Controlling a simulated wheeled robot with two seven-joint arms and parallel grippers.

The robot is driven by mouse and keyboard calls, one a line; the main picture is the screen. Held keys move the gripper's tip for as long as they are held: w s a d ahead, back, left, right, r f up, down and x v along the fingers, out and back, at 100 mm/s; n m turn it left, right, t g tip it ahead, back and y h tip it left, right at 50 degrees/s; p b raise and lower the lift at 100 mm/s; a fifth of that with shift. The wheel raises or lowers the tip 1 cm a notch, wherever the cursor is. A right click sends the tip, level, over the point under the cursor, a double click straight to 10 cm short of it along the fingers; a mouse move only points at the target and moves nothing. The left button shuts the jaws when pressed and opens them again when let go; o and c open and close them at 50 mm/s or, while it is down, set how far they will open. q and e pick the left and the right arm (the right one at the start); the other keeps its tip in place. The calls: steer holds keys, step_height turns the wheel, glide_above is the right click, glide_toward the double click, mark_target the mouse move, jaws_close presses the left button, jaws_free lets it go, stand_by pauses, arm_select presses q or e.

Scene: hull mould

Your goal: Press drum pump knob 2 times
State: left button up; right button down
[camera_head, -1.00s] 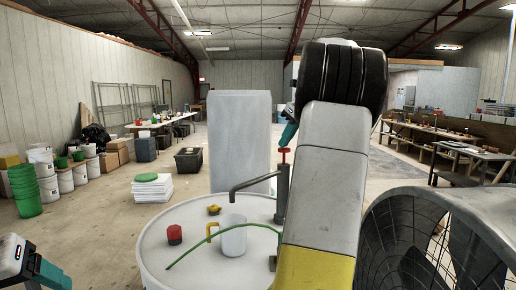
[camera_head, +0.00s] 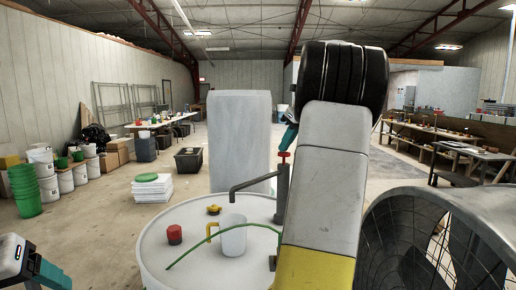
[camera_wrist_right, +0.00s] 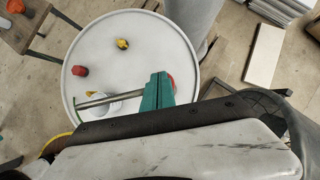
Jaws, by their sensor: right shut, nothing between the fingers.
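The drum pump knob (camera_head: 283,154) is red and tops the grey pump (camera_head: 282,190), which stands on the white drum (camera_head: 165,262). My right gripper (camera_head: 286,148) is shut and empty, its teal fingertips right at the top of the knob, seemingly touching it. In the right wrist view the teal fingers (camera_wrist_right: 160,80) cover most of the knob, and a red edge (camera_wrist_right: 172,83) shows beside them. My right arm hides part of the pump's right side. My left gripper (camera_head: 52,275) is at the lower left, partly cut off, away from the drum.
On the drum lid are a white jug (camera_head: 233,238) under the spout, a red cap (camera_head: 174,234), a yellow cap (camera_head: 214,209) and a green strip (camera_head: 190,252). A tall grey block (camera_head: 238,140) stands behind the drum. A fan (camera_head: 410,240) is at the right.

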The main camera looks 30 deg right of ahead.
steer(key=shift+f, duration=0.7)
steer(key=shift+r, duration=1.5)
steer(key=shift+f, duration=0.85)
steer(key=shift+r, duration=0.9)
